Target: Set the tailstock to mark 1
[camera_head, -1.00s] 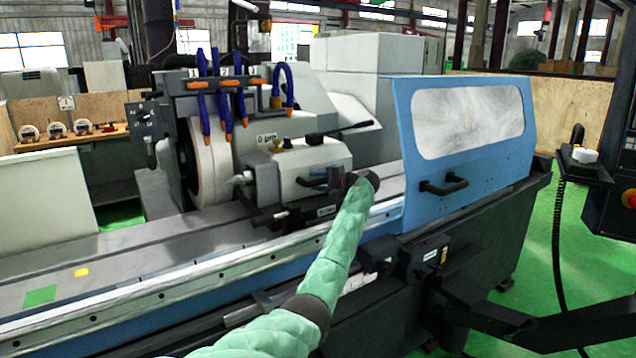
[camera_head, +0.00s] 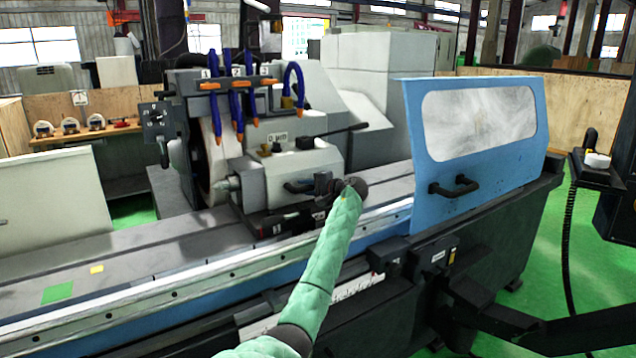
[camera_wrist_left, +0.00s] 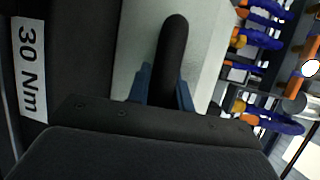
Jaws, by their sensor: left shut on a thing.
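The tailstock (camera_head: 318,165) is a pale grey housing with a pointed centre on its left side, standing on the machine bed (camera_head: 160,240). A black handle (camera_head: 299,187) sticks out of its front. My left gripper (camera_head: 322,186) is at this handle, with my green-sleeved arm reaching up to it from below. In the left wrist view the dark bar of the handle (camera_wrist_left: 173,60) passes between the blue-grey fingers (camera_wrist_left: 164,88), which are shut on it. The tailstock's base is partly hidden by the gripper. I cannot make out mark 1 on the bed. My right gripper is not in view.
A grinding wheel (camera_head: 212,165) and blue coolant hoses (camera_head: 238,110) stand behind and left of the tailstock. A blue hood (camera_head: 480,150) closes off the right. The bed is clear to the left, except green (camera_head: 57,293) and yellow (camera_head: 97,269) patches.

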